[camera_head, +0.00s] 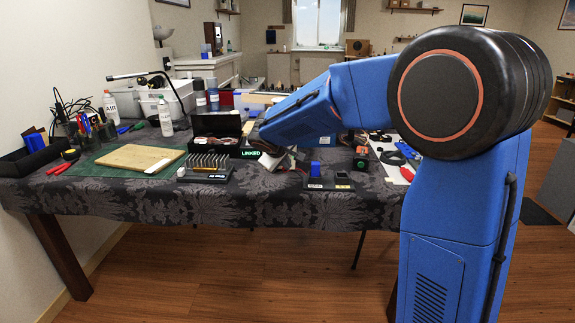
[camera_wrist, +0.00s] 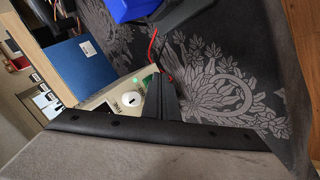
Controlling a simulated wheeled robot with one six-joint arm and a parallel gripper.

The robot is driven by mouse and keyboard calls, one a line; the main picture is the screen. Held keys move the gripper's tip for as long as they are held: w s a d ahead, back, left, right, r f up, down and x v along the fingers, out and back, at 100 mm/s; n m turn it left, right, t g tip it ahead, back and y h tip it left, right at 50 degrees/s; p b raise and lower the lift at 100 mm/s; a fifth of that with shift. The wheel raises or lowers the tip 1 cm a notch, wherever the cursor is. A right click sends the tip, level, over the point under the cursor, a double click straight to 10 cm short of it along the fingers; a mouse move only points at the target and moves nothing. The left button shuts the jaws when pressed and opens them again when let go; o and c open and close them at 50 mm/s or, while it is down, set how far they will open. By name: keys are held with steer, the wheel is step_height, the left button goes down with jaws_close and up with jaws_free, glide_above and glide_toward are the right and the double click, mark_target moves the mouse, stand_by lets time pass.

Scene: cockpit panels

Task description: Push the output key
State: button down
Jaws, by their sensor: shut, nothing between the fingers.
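In the wrist view a pale beige instrument panel (camera_wrist: 111,97) shows tilted, with a white round knob (camera_wrist: 130,98) and lettering beside it. Whether the tips touch the panel is unclear. In the head view the pale instrument (camera_head: 273,160) shows partly below my forearm, and my gripper is hidden.
A red lead (camera_wrist: 152,46) runs close to my fingertips. A blue-faced block (camera_wrist: 80,65) and a bright blue object (camera_wrist: 130,9) lie beyond the panel. The patterned cloth (camera_wrist: 235,85) is open at right. In the head view a rack of small tools (camera_head: 207,162) stands left of the instrument.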

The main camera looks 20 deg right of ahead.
steer(key=shift+s+a, duration=0.15)
steer(key=shift+s, duration=0.2)
steer(key=shift+s, duration=0.15)
steer(key=shift+s+a, duration=0.3)
steer(key=shift+s, duration=0.6)
steer(key=shift+s+a, duration=0.35)
steer(key=shift+s, duration=0.55)
steer(key=shift+s+a, duration=0.3)
steer(key=shift+s, duration=0.6)
steer(key=shift+d, duration=0.1)
steer(key=s+d+m+g, duration=0.1)
steer(key=s+d, duration=0.2)
steer(key=s, duration=0.4)
steer(key=s+d+r+m+y, duration=0.1)
steer(key=s+d, duration=0.2)
steer(key=s, duration=0.3)
steer(key=s+d+m+g, duration=0.1)
steer(key=s+d+m, duration=0.15)
steer(key=s, duration=0.45)
steer(key=s+f+m+y, duration=0.1)
steer(key=s+f, duration=0.1)
steer(key=s, duration=0.8)
steer(key=s+f+g+y, duration=0.1)
steer(key=s+f+y, duration=0.1)
steer(key=s, duration=0.8)
steer(key=shift+s+a+f+m, duration=0.25)
steer(key=shift+f+m, duration=0.1)
steer(key=shift+f, duration=0.1)
